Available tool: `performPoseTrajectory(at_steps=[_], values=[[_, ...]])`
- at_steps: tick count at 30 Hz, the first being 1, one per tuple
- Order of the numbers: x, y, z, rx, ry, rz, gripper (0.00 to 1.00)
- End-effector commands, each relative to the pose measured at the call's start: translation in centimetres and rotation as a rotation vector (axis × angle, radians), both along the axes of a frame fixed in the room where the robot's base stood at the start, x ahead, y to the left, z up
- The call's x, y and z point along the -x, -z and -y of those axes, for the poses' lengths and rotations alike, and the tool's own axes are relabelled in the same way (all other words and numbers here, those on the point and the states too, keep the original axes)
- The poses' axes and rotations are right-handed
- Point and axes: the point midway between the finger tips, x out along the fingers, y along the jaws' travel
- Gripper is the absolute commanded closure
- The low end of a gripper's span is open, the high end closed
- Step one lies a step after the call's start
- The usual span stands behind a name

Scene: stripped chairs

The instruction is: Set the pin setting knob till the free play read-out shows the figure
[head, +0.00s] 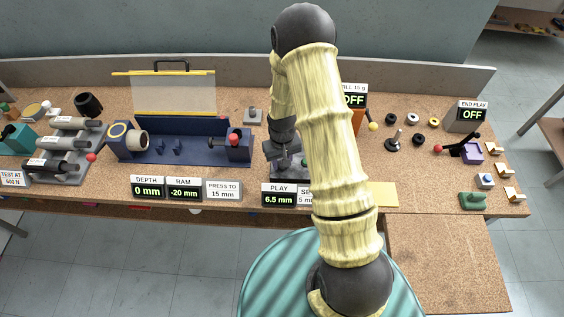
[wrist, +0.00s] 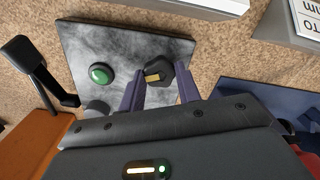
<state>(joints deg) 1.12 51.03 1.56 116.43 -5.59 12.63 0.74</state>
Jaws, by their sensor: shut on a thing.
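The pin setting knob (wrist: 157,72) is dark with a tan pointer mark, on a grey metal plate (wrist: 105,45) in the wrist view. My gripper (wrist: 158,86) has its two purple fingers on either side of the knob, shut on it. In the head view my gripper (head: 287,163) is low over the plate, and the knob is hidden there. The PLAY read-out (head: 279,196) shows 6.5 mm. The set-figure card (head: 305,194) beside it is mostly behind my arm; only "SE" and "5 mm" show.
A green button (wrist: 101,74) sits near the knob on the same plate, with a black lever (wrist: 40,70) beyond it. A blue press fixture (head: 180,145) stands left of my gripper. A yellow sheet (head: 383,195) lies to the right.

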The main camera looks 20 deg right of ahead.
Motion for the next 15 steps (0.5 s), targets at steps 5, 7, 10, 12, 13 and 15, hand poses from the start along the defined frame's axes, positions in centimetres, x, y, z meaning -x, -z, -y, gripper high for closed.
performPoseTrajectory(at_steps=[5,7,10,12,13,15], values=[[-0.07,0.01,0.03,0.0,-0.166,0.002,0.9],[-0.07,-0.01,-0.01,0.0,-0.232,0.002,0.9],[-0.07,-0.03,0.0,0.0,-0.327,0.002,0.9],[-0.08,-0.04,0.01,0.0,-0.39,0.002,0.9],[-0.08,-0.05,0.0,0.0,-0.417,0.002,0.9],[-0.09,-0.06,0.0,-0.001,-0.475,0.003,0.9]])
